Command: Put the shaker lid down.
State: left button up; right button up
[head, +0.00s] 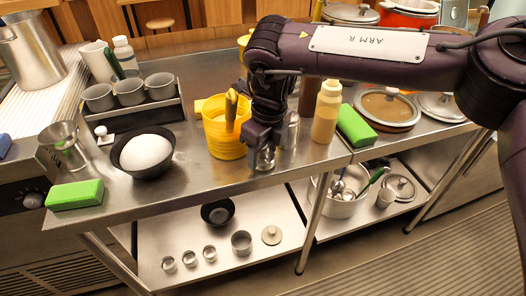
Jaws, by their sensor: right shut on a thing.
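My right gripper (262,143) reaches down at the front middle of the steel counter, close to its front edge. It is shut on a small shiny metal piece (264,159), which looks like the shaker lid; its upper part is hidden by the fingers. I cannot tell whether the piece touches the counter. A metal cylinder, perhaps the shaker body (292,131), stands just right of the gripper and is partly hidden by it. My left gripper is not in view.
A yellow bucket (224,138) stands close left of the gripper. A sauce bottle (326,112) and a green sponge (354,125) are to the right. A black bowl (121,163) with a white mound is further left. Bare counter (207,175) lies between bowl and gripper.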

jog(key=shift+f, duration=0.3)
jog(key=shift+f, duration=0.2)
jog(key=o, duration=0.7)
jog(key=shift+o, duration=0.2)
